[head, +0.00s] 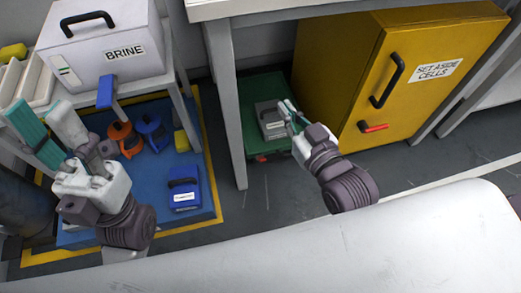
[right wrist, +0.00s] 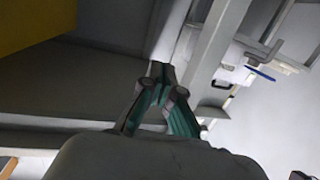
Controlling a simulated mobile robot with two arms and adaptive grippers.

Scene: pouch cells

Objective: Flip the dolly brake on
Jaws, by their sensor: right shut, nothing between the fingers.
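The green dolly (head: 258,92) stands on the floor under the bench, with a grey box with a dark handle (head: 270,121) on it. A small red part (head: 261,158), which may be the brake, shows low at the dolly's front edge; its position is too small to tell. My right gripper (head: 285,107) is over the dolly's right side, in front of the grey box and above the red part, apart from the latter. In the right wrist view its fingers (right wrist: 160,78) meet at the tips, shut and empty. My left gripper (head: 42,122) is open at the left, away from the dolly.
A yellow cabinet (head: 325,60) with a red latch stands right of the dolly. A bench leg (head: 228,110) is close on its left. A blue mat (head: 150,195) holds a blue case (head: 184,190). A white BRINE box (head: 90,60) is upper left. A white surface (head: 330,245) fills the front.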

